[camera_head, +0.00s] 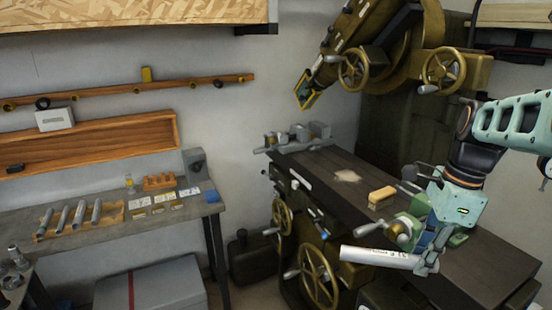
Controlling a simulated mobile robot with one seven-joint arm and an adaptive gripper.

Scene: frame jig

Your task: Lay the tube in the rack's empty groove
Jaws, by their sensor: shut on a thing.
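The tube (375,257) is pale grey-white with small dark writing. It lies nearly level in the air, in front of the machine's dark table. My gripper (428,264) is shut on its right end, and the rest of the tube sticks out to the left. The fingers hide part of that end. The wooden rack (113,214) is on the grey workbench at the far left, well away from my gripper. Several grey tubes (79,214) lie side by side in it. Bare wood shows at its right end; the groove itself is too small to make out.
The workbench (150,226) also holds white cards (138,200), a wooden block with holes (160,182) and a blue box (190,191). The green milling machine (300,215) with brass handwheels (318,275) stands between my gripper and the bench. A grey chest (150,288) is below.

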